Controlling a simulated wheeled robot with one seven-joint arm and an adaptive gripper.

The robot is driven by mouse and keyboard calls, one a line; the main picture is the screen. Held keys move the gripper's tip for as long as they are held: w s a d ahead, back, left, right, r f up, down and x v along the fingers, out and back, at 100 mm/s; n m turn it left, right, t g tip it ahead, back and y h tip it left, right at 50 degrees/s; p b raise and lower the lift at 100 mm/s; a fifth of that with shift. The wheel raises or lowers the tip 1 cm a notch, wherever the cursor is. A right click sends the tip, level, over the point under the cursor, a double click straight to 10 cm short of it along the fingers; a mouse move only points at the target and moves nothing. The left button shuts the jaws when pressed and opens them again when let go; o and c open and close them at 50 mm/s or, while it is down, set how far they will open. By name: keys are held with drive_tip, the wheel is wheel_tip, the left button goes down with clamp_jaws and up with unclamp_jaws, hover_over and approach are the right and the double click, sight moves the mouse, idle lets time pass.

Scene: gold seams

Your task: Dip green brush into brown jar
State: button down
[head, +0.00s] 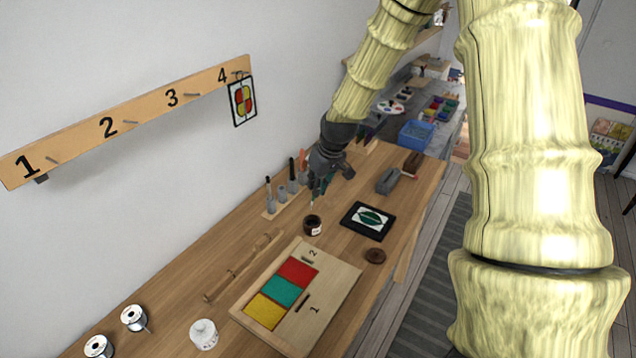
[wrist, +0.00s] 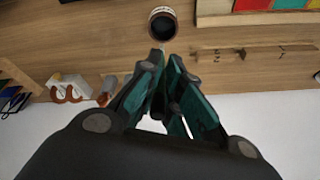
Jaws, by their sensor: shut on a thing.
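The brown jar (head: 312,226) stands open on the workbench, with a pale label and dark contents. It also shows at the top of the wrist view (wrist: 163,24). My gripper (head: 319,180) is above and just behind the jar, its fingers pointing down. In the wrist view its fingers (wrist: 165,62) are close together just short of the jar. The green brush (head: 314,191) is held between them, mostly hidden. Its tip seems to be above the jar's mouth, but I cannot tell how far.
A brush rack (head: 270,213) with several holders stands left of the jar. A black-framed leaf picture (head: 368,221), a round brown lid (head: 375,256) and a board with coloured panels (head: 336,281) lie nearby. A wooden stick rest (head: 243,266) lies in front.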

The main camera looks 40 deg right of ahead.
sight(312, 202)
drive_tip(key=shift+w+f, duration=0.1)
drive_tip(key=shift+f, duration=0.5)
drive_tip(key=shift+w+a+g+p, duration=0.15)
drive_tip(key=shift+g+p, duration=0.15)
drive_tip(key=shift+p, duration=0.15)
drive_tip(key=shift+w+a+f+g+h+p, duration=0.1)
drive_tip(key=shift+w+g+h+p, duration=0.2)
drive_tip(key=shift+g+p, duration=0.35)
drive_tip(key=shift+w+a+f+p, duration=0.15)
drive_tip(key=shift+w+f+p, duration=0.05)
drive_tip(key=shift+p, duration=0.1)
drive_tip(key=shift+f, duration=0.1)
drive_tip(key=shift+f+b, duration=0.55)
drive_tip(key=shift+f, duration=1)
drive_tip(key=shift+r, duration=0.1)
drive_tip(key=shift+s+f, duration=0.1)
drive_tip(key=shift+f, duration=0.6)
idle(2.0)
